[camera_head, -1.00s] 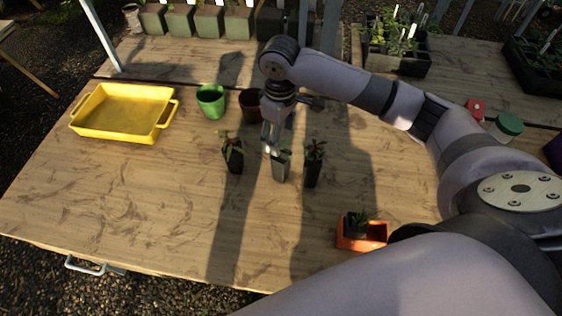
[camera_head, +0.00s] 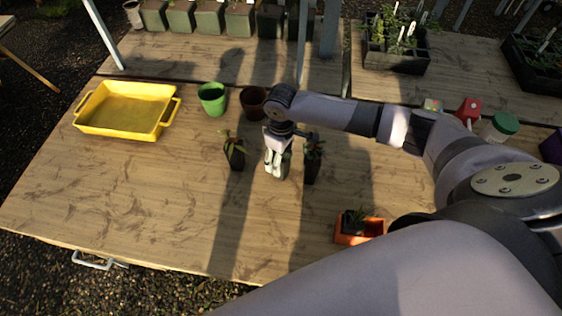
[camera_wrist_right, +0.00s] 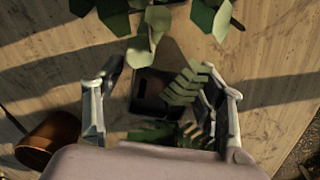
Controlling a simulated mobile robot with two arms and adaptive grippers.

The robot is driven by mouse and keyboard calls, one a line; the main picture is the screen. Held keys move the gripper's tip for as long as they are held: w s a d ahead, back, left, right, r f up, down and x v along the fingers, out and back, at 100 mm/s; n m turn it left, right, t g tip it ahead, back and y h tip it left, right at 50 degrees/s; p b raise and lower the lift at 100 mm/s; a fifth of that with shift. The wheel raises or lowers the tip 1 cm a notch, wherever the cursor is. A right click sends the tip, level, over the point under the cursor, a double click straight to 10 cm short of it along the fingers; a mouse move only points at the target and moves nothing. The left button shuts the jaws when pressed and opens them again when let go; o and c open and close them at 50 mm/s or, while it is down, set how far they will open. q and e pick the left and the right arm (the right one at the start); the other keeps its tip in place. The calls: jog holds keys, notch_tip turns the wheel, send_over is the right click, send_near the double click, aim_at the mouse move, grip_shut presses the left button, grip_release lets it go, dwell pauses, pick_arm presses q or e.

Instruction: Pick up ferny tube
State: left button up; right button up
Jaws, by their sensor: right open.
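My right gripper (camera_head: 277,172) points down over the middle of three tubes on the table, with its jaws open. In the right wrist view, the ferny tube (camera_wrist_right: 150,92), a dark square pot with a toothed green frond (camera_wrist_right: 186,84), lies between the spread fingers (camera_wrist_right: 163,98). I cannot tell whether a finger touches it. In the head view the gripper mostly hides this tube. A dark tube with a leafy plant (camera_head: 235,157) stands to its left, and another (camera_head: 312,168) stands close to its right. My left gripper is not in view.
Broad leaves (camera_wrist_right: 150,22) of a neighbouring plant crowd the wrist view. An orange tray (camera_head: 375,229) holding a small potted plant is at front right. A green pot (camera_head: 212,100), brown pot (camera_head: 252,103) and yellow tray (camera_head: 160,128) stand behind and left. The front-left table is clear.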

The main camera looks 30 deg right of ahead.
jog(key=c, duration=1.4)
